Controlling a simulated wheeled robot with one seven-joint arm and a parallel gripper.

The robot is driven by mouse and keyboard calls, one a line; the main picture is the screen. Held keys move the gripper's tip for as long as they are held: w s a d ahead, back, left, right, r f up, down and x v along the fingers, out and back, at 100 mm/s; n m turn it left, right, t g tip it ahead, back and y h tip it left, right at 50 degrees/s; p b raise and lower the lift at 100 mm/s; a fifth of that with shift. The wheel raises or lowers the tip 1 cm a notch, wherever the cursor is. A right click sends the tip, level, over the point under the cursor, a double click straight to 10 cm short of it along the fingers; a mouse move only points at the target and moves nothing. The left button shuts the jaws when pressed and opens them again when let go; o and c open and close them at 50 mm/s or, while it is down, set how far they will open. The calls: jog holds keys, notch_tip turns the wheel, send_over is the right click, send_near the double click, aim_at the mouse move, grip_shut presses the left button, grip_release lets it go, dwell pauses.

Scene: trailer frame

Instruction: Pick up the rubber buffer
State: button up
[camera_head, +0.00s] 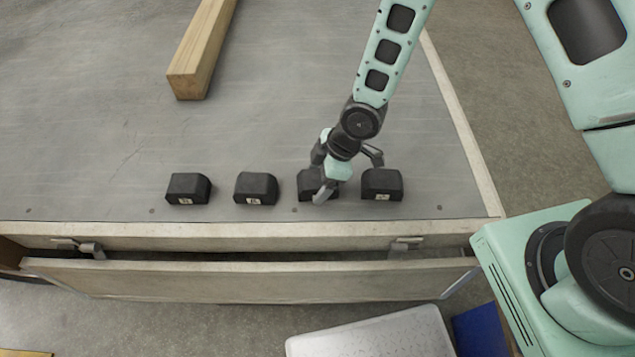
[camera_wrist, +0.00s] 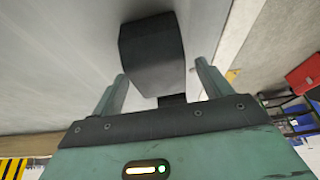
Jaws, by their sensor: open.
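Several black rubber buffers stand in a row near the front edge of the grey trailer bed: a far-left one (camera_head: 188,188), a second (camera_head: 256,188), a third (camera_head: 306,184) partly hidden by my gripper, and a far-right one (camera_head: 382,185). My gripper (camera_head: 350,180) is low over the right end of the row, around the third and far-right buffers. In the wrist view my gripper (camera_wrist: 160,76) is open, with one dark buffer (camera_wrist: 152,55) showing between and beyond its fingers. I cannot tell which buffer that is, or whether a finger touches it.
A wooden beam (camera_head: 200,50) lies on the bed behind the row. A pale board edge (camera_head: 462,130) bounds the bed at right, and a drop-side panel (camera_head: 250,281) hangs at the front. A grey case (camera_head: 375,335) and a blue box (camera_head: 482,330) stand below. The bed's left side is clear.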

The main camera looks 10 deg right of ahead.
jog(key=shift+a+f, duration=0.15)
jog(key=shift+f, duration=0.3)
jog(key=c, duration=1.2)
